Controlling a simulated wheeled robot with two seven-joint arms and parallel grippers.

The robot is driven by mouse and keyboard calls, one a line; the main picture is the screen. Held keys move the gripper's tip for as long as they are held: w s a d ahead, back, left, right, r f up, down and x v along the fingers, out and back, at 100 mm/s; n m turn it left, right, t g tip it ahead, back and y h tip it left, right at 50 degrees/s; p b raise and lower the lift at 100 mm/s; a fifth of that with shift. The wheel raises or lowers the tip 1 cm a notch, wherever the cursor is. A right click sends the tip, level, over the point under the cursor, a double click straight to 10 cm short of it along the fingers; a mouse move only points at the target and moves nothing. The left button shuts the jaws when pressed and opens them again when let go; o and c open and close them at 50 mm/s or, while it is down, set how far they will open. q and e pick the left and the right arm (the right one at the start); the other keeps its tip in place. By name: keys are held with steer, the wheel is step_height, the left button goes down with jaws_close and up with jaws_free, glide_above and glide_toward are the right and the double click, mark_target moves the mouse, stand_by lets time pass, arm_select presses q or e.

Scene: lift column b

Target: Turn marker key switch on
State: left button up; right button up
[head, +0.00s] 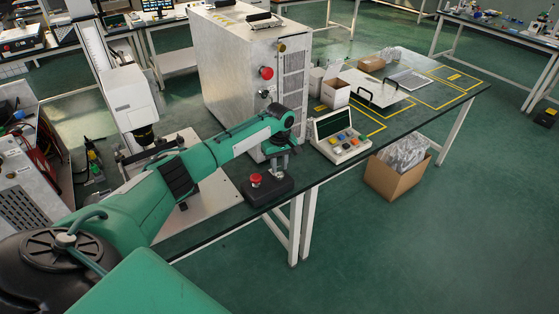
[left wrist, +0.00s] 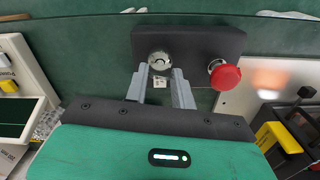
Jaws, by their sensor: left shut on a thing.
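A black control box (head: 270,191) stands near the front edge of the table, with a red mushroom button (head: 255,180) on it. In the left wrist view the box (left wrist: 200,42) carries a round metal key switch (left wrist: 159,59) on the left and the red button (left wrist: 224,77) on the right. My left gripper (head: 279,168) points down over the switch end of the box. In the wrist view its two grey fingers (left wrist: 162,76) stand either side of the switch's key, shut on it. The key is mostly hidden, so its turned position cannot be told.
A tall metal cabinet (head: 235,60) stands behind my left arm. A console with coloured buttons (head: 340,135) sits right of the box. A cardboard carton (head: 395,180) is on the floor to the right. A white microscope-like machine (head: 128,97) stands left of the arm.

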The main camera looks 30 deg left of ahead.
arm_select(q)
steer(key=shift+r+m+p, duration=0.25)
steer(key=shift+m+p, duration=0.55)
steer(key=shift+m, duration=0.1)
steer(key=m+p, duration=0.2)
steer(key=shift+f+m, duration=0.1)
steer(key=shift+m, duration=0.2)
steer(key=m+p, duration=0.1)
steer(key=m, duration=0.2)
steer(key=shift+f+m+p, duration=0.1)
steer(key=shift+m+p, duration=0.45)
steer(key=shift+m, duration=0.65)
steer(key=o, duration=1)
step_height(320, 180, up, 14)
steer(key=b, duration=0.2)
steer(key=shift+f+b, duration=0.1)
steer(key=shift+b, duration=0.2)
